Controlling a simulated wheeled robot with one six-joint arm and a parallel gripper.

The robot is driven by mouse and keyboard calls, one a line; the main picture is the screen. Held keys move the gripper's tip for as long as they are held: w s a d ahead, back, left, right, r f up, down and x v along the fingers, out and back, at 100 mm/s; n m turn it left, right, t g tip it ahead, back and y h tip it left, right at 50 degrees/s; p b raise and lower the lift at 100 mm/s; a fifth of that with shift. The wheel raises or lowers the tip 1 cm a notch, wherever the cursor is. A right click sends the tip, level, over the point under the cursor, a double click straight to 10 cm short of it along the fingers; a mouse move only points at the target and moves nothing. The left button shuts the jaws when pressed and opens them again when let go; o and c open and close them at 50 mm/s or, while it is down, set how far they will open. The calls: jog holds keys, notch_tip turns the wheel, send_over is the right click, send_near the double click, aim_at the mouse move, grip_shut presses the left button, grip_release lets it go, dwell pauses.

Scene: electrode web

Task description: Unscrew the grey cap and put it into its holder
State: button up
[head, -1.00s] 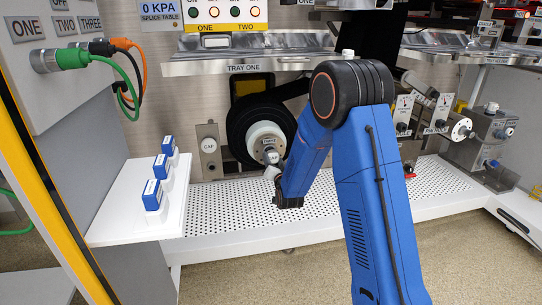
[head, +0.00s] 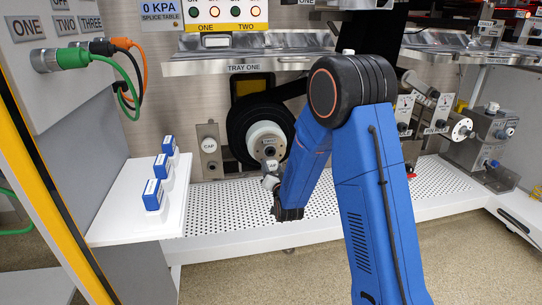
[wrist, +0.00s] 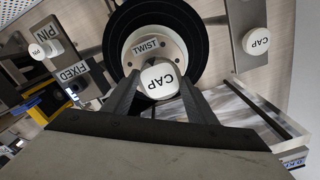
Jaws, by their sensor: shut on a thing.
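The grey cap (wrist: 159,82), with CAP on its face, is between the two fingers of my gripper (wrist: 160,98), which is shut on it. In the head view the cap (head: 271,166) shows just below the middle of the white hub (head: 266,139) of the black reel, and it appears to be off the hub. The wrist view shows the cap in front of the hub's TWIST label (wrist: 146,46). The holder looks to be the metal plate (head: 209,164) with a round CAP-marked peg (head: 209,145), left of the reel. My arm hides part of the reel.
A perforated white shelf (head: 225,215) runs below the reel. Several blue-and-white boxes (head: 153,195) stand on a white side table (head: 118,222) at left. The TRAY ONE ledge (head: 210,67) overhangs above. A FIXED-labelled part (wrist: 72,74) is at left in the wrist view.

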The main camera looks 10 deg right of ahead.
jog(key=w+a+f, duration=0.2)
jog(key=a, duration=0.6)
jog(key=w+a+f, duration=0.1)
jog(key=a+f, duration=0.2)
jog(key=a, duration=0.5)
jog(key=w+a+f, duration=0.2)
jog(key=a+f, duration=0.1)
jog(key=a, duration=0.6)
jog(key=shift+w, duration=0.35)
jog(key=shift+a, duration=0.1)
jog(key=shift+w, duration=2.85)
jog(key=shift+w, duration=1.25)
jog(key=o, duration=1.3)
jog(key=s, duration=1.7)
jog(key=shift+s, duration=0.2)
